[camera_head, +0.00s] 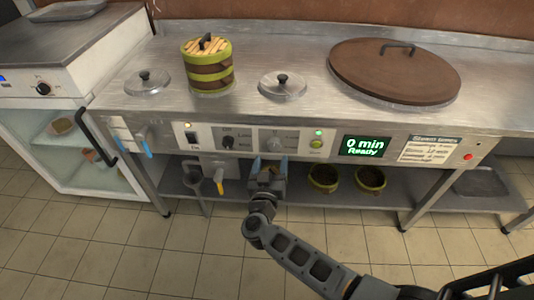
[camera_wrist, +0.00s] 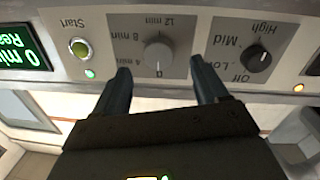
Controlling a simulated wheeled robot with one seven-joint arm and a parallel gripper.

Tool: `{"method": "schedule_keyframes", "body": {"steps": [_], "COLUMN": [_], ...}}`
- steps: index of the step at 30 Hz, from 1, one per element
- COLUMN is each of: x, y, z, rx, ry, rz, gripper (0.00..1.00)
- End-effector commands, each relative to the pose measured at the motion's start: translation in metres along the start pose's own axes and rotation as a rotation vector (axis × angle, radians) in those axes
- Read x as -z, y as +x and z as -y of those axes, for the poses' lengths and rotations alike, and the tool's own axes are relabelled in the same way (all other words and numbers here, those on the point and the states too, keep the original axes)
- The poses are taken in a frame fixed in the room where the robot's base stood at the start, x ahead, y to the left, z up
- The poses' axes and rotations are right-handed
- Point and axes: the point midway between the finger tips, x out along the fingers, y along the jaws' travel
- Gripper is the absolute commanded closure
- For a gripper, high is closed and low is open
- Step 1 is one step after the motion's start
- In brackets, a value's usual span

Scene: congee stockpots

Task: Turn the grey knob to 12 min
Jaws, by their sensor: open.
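The grey knob (camera_head: 275,145) sits on the front panel of the steel counter, between a black knob and the green start button. In the wrist view, which is upside down, the grey knob (camera_wrist: 158,55) has marks for 0, 4, 8 and 12 min, and its pointer line is at the 0 mark. My gripper (camera_head: 269,165) is open and empty, just in front of and below the knob. In the wrist view its two fingers (camera_wrist: 163,75) stand apart on either side of the knob's lower edge, not closed on it. The display (camera_head: 364,146) reads "0 min Ready".
The black Off/Low/Mid/High knob (camera_wrist: 258,58) and green Start button (camera_wrist: 79,47) flank the grey knob. A brown lid (camera_head: 392,72), a green-banded steamer (camera_head: 208,68) and two small lids stand on the counter. Two bowls (camera_head: 323,178) sit on the shelf below.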

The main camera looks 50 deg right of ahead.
Motion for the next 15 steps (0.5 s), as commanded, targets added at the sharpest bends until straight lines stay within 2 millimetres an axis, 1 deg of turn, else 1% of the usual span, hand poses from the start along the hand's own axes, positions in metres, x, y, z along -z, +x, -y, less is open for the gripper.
{"method": "schedule_keyframes", "body": {"steps": [1, 6, 10, 15], "x": [-0.002, -0.002, -0.001, 0.000], "y": [0.009, 0.034, 0.047, 0.053], "z": [0.000, 0.000, 0.000, 0.000], "rx": [-0.004, -0.001, -0.001, 0.002], "ry": [0.002, 0.002, 0.001, -0.001], "rz": [0.000, -0.002, -0.001, -0.002], "gripper": [0.27, 0.27, 0.27, 0.27]}}
